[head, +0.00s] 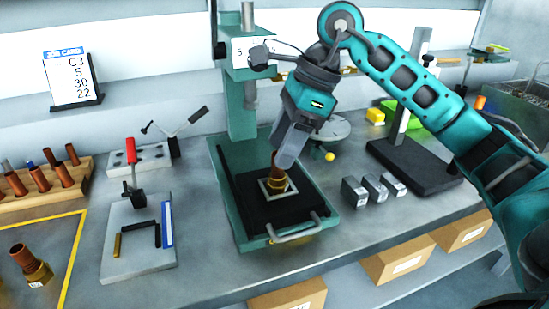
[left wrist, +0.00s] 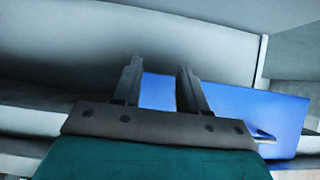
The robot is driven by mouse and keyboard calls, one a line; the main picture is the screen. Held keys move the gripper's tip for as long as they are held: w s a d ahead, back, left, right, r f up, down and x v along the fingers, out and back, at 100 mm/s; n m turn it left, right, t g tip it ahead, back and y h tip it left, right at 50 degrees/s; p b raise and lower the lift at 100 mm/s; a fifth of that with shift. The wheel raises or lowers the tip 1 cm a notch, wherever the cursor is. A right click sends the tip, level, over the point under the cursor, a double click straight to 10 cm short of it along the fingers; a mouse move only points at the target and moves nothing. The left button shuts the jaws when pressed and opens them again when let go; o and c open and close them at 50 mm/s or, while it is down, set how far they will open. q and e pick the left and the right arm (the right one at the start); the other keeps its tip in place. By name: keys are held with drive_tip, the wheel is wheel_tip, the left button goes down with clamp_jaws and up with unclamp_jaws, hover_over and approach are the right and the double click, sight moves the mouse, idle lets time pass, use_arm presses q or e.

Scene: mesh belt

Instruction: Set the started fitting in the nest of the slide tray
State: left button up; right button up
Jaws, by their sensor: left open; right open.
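A fitting (head: 276,184) with a brass base and a copper tube stands roughly upright in the pale square nest (head: 264,189) of the black slide tray (head: 285,213), under the green press. My right gripper (head: 282,160) is open, reaching down from the upper right. Its fingers are at the copper tube and hide part of it; I cannot tell whether they touch it. My left gripper (left wrist: 157,85) shows only in the left wrist view, open with nothing between its fingers. A similar fitting (head: 38,272) stands in the yellow-outlined area at the lower left.
The press column (head: 240,105) rises behind the tray, and the tray handle (head: 295,232) is at its front. Several grey blocks (head: 374,188) stand to the right. A clamp fixture (head: 138,235) and a wooden rack (head: 40,182) of copper tubes are to the left.

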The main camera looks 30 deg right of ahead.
drive_tip(key=v, duration=0.7)
drive_tip(key=shift+p, duration=0.4)
